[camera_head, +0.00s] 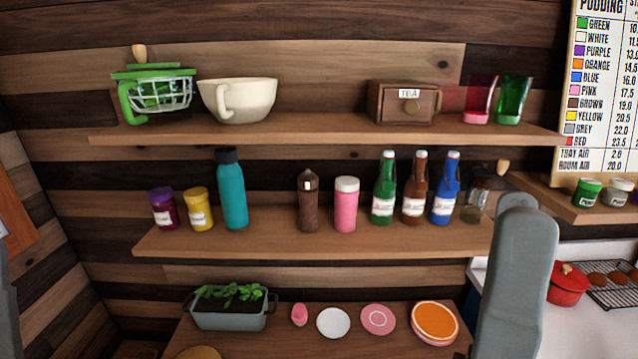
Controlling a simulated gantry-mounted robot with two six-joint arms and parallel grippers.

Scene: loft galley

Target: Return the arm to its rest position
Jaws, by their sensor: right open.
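My right arm (516,285) rises from the bottom edge at the right as a thick grey upright shape, in front of the lower table's right end. My right gripper (517,205) is at the upper end of this grey shape, by the right end of the middle shelf. It is open, and I see nothing held in it. Its fingertips are hard to make out. A thin grey sliver of my left arm (6,305) shows at the far left edge. My left gripper is outside the view.
The upper shelf (320,130) holds a green basket, cream cup (240,99), tea box (405,103) and two glasses. The middle shelf (300,243) holds jars and bottles. A planter (230,310) and plates stand below. A red pot (567,284) is close right of my arm.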

